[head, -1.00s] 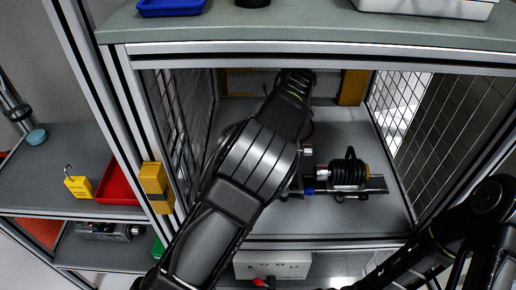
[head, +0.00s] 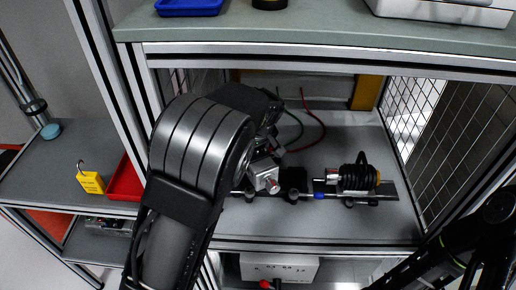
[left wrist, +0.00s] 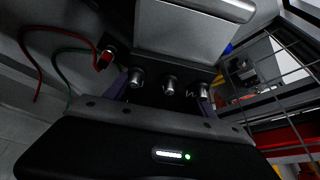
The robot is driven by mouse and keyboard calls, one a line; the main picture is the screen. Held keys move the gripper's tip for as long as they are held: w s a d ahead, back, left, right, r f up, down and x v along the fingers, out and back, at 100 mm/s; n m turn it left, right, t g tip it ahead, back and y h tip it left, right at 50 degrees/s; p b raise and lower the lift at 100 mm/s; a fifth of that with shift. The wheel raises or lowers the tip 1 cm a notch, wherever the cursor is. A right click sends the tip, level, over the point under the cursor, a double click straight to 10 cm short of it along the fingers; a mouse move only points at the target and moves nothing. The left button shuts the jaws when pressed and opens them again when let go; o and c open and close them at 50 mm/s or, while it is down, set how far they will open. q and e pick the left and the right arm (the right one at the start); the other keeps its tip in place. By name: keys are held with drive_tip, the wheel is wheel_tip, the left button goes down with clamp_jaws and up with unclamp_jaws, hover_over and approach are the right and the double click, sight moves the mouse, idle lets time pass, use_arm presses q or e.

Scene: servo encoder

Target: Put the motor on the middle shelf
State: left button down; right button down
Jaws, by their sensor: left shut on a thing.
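A silver block with a red-tipped front, which looks like the motor (head: 265,175), shows below my left gripper (head: 264,145) in the head view, by the left part of a dark rail (head: 391,190). My left gripper is shut on it; the fingertips are mostly hidden by my own arm. In the left wrist view a silver housing (left wrist: 185,28) with dark connectors fills the top middle, close to the gripper. The grey shelf (head: 330,222) under the rail is inside the caged bay. Whether the motor touches the rail or shelf is unclear. My right arm shows at lower right, its gripper out of view.
A black coiled part (head: 357,177) sits on the rail's right. Red (head: 318,122) and green cables run behind. Mesh walls (head: 425,130) flank the bay. Side shelving at left holds a yellow weight-like block (head: 92,183) and red bin (head: 126,181). A white box (head: 280,268) is below.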

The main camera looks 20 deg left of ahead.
sight(250, 164)
use_arm(q)
drive_tip(key=shift+s+a+m+t+h, duration=0.1)
drive_tip(key=shift+s+m+t+h, duration=0.2)
drive_tip(key=shift+m, duration=0.8)
drive_tip(key=shift+s+m+h, duration=0.35)
drive_tip(key=shift+m+h, duration=0.05)
drive_tip(key=shift+m, duration=0.6)
drive_tip(key=s+m, duration=0.1)
drive_tip(key=s+d+r+m+h, duration=0.1)
drive_tip(key=s+d+m, duration=0.1)
drive_tip(key=shift+s+r+m+t, duration=0.2)
drive_tip(key=shift+r+m+t, duration=0.05)
drive_tip(key=shift+m+t, duration=0.15)
drive_tip(key=shift+s+d+r+m+h, duration=0.2)
drive_tip(key=shift+s+d+m+h, duration=0.15)
drive_tip(key=shift+s+m, duration=0.25)
